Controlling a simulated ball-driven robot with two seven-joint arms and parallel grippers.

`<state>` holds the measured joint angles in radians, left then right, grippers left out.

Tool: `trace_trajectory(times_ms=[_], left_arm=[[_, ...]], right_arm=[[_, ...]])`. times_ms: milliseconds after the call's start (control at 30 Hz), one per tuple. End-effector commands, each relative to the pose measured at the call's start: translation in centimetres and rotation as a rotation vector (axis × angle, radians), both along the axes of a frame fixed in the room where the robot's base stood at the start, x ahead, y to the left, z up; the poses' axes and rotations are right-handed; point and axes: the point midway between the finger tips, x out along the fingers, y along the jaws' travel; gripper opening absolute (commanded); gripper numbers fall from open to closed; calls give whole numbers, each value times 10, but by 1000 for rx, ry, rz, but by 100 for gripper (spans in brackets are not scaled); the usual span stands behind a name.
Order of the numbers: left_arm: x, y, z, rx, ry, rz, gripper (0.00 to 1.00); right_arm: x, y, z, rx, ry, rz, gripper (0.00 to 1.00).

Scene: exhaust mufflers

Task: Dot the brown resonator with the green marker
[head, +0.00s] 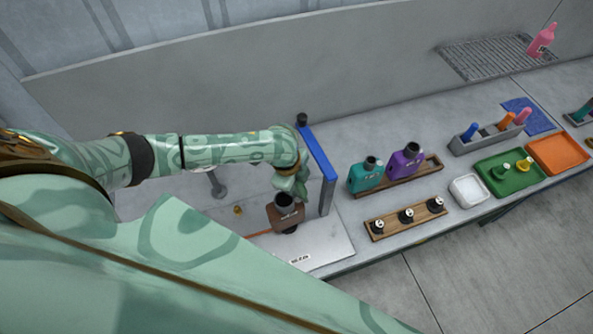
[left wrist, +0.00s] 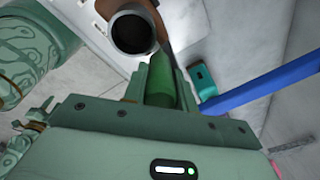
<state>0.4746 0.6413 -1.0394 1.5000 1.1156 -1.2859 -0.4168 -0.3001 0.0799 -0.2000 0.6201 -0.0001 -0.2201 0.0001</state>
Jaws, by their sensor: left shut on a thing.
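The brown resonator (head: 284,214) stands upright at the front of the metal plate, its dark round neck facing up. In the left wrist view its open neck (left wrist: 132,33) shows at the top. My left gripper (head: 291,184) is just behind and above the resonator. It is shut on the green marker (left wrist: 162,80), which shows between the fingers in the left wrist view. The marker's tip is hidden, so I cannot tell whether it touches the resonator. My right gripper is not in view.
A blue-topped frame (head: 318,154) stands close right of the resonator. Teal (head: 365,178) and purple (head: 404,163) resonators stand on a wooden tray. Further right are a grey marker rack (head: 490,137), a green tray (head: 510,184) and an orange tray (head: 557,154).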

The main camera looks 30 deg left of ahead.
Motion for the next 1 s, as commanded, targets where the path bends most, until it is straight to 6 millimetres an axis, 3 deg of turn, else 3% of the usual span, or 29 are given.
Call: trace_trajectory(times_ms=[1000], left_arm=[[-1,1,-2,2,2,-1,0]], right_arm=[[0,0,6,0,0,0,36]])
